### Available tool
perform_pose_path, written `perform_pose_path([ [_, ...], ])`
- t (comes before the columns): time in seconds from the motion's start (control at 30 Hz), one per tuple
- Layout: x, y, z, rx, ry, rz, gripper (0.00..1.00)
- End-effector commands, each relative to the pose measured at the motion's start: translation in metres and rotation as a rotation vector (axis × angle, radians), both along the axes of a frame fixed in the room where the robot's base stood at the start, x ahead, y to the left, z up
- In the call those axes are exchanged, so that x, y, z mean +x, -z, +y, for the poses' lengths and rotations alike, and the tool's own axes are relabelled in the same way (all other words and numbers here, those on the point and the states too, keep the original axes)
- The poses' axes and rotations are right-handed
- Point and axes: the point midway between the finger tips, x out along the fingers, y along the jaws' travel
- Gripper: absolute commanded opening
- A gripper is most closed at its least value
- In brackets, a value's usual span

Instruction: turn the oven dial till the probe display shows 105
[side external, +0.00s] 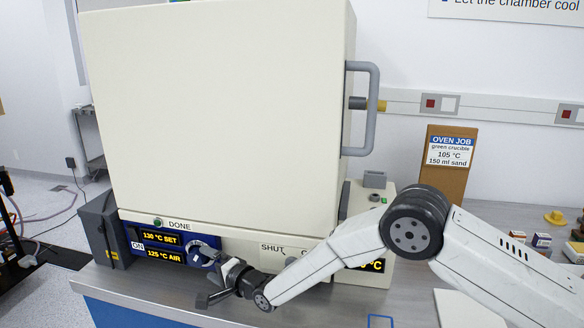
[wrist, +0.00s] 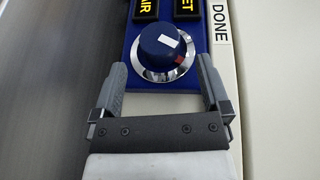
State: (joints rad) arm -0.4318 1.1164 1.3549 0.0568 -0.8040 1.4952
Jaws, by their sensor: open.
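The oven dial (wrist: 160,48) is a blue knob with a white mark and a chrome ring with a red patch. In the side view the dial (side external: 199,255) sits beside displays reading 130 °C SET (side external: 160,238) and 125 °C AIR (side external: 164,256). My gripper (wrist: 161,73) is open, its fingers on either side of the dial's near part in the wrist view. No contact is visible. In the side view my gripper (side external: 217,282) is just in front of the dial. A display at the right, probably the probe display (side external: 376,265), shows only "°C" and part of a digit; my arm hides the rest.
The large cream oven (side external: 215,120) has its door closed, with a grey handle (side external: 372,110). A job card (side external: 451,152) reads green crucible, 105 °C, 150 ml sand. A dark box (side external: 101,230) stands left of the panel. A blue-framed item (side external: 380,319) lies on the bench front.

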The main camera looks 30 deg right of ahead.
Motion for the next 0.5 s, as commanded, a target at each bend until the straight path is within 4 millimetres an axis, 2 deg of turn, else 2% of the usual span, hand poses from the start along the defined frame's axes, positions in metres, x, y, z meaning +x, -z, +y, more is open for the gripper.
perform_pose_path([
  [0.2, -0.016, -0.002, -0.006, 0.000, -0.001, 0.000, 0.97],
  [0.5, -0.025, -0.003, -0.010, 0.000, 0.000, -0.001, 0.97],
])
